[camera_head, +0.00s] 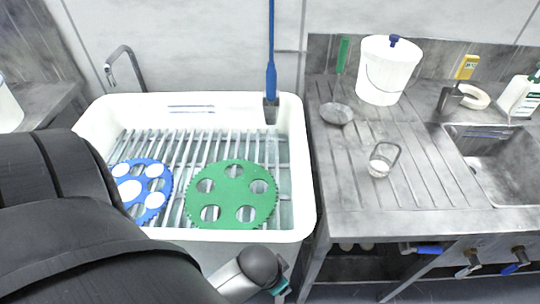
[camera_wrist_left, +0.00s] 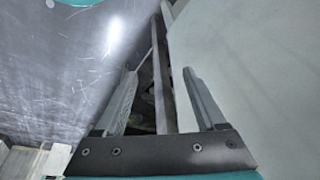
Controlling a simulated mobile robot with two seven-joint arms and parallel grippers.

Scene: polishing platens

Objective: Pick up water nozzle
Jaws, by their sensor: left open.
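A slim blue hose with a blue handle and a grey end, which looks like the water nozzle (camera_head: 271,78), hangs from above at the back right of the white basin. Its grey end is inside the basin's back rim. My left arm fills the lower left of the head view, and its fingers are not visible there. In the left wrist view my left gripper (camera_wrist_left: 158,72) is open, with two grey fingers apart. A narrow grey bar shows behind the gap, and nothing is held. The nozzle does not show in that view. My right gripper is not visible.
The white basin (camera_head: 305,170) has a slatted rack carrying a blue platen (camera_head: 133,187) and a green platen (camera_head: 232,194). At right, a steel counter (camera_head: 440,212) holds a white bucket (camera_head: 387,72), a wire-handled cup (camera_head: 380,167) and a sink (camera_head: 500,160).

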